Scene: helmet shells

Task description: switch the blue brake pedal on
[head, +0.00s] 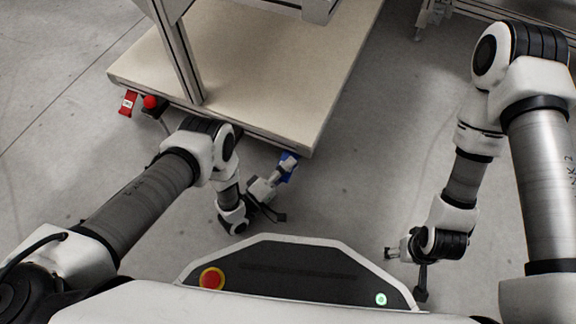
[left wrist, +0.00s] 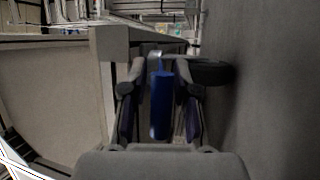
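The blue brake pedal (head: 291,163) is at the front right corner of the cart, low by its edge. In the left wrist view the blue pedal (left wrist: 161,105) stands between the two fingers of my left gripper (left wrist: 160,122), with a gap on each side. My left gripper (head: 283,174) is open at the pedal in the head view and partly covers it. My right gripper (head: 390,254) hangs over bare floor at the right, away from the cart; its fingers are too small to read.
The cart's beige platform (head: 260,75) has a metal post (head: 180,55) rising from it. A red tag-like part (head: 128,103) and a red knob (head: 151,101) are at its front left corner. A dark wheel (left wrist: 212,74) is beside the pedal. Grey floor (head: 350,190) is free between my arms.

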